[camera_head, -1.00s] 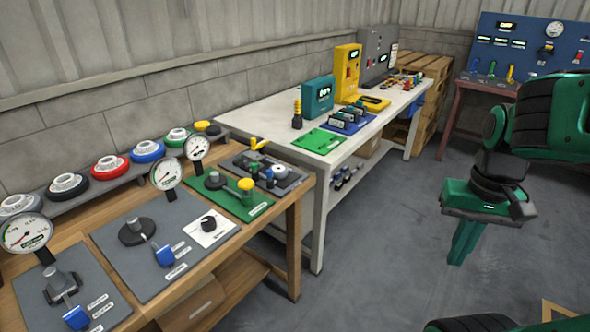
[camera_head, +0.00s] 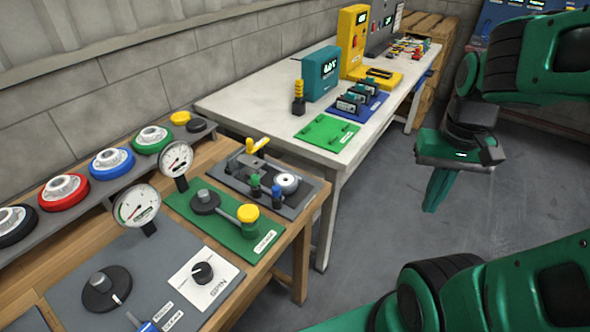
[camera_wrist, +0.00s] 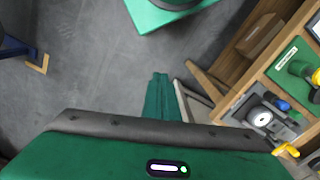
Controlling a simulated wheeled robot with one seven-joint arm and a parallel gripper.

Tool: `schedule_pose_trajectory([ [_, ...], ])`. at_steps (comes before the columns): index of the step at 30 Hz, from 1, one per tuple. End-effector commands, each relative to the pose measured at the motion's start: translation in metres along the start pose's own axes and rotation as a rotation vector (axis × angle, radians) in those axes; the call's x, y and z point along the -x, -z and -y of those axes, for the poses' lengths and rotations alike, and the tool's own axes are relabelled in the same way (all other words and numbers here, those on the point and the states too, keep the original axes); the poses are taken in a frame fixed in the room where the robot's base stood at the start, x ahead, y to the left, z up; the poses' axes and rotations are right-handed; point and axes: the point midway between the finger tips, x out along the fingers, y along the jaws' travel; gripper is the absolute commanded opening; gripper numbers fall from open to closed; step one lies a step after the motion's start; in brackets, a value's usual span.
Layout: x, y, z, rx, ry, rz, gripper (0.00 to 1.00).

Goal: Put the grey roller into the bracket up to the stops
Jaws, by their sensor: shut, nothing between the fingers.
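My gripper (camera_head: 436,190) hangs over the open floor to the right of the benches, fingers pointing down, shut and empty. Its closed green fingers also show in the wrist view (camera_wrist: 159,95). A pale grey, roller-like round piece (camera_head: 287,182) sits on a dark grey fixture plate (camera_head: 268,204) at the far right of the wooden bench; I cannot tell for sure that it is the grey roller. The same piece shows at the right of the wrist view (camera_wrist: 259,115). No bracket with stops can be made out clearly. My gripper is well apart from all of these.
The wooden bench holds gauges (camera_head: 136,205), a green valve plate (camera_head: 222,218) and a rear shelf of coloured handwheels (camera_head: 111,163). The white table (camera_head: 235,104) behind carries a green pad (camera_head: 327,132), a blue mat (camera_head: 362,106) and instrument boxes. The floor (camera_head: 385,225) between is clear.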

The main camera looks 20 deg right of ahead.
Motion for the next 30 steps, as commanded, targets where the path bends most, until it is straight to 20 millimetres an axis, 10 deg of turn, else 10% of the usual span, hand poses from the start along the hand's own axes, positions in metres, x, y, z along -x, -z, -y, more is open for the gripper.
schedule_pose_trajectory([
  [16, 0.008, 0.004, 0.007, 0.096, -0.003, -0.015, 0.0],
  [30, -0.001, 0.081, 0.194, 0.992, -0.025, -0.018, 0.0],
])
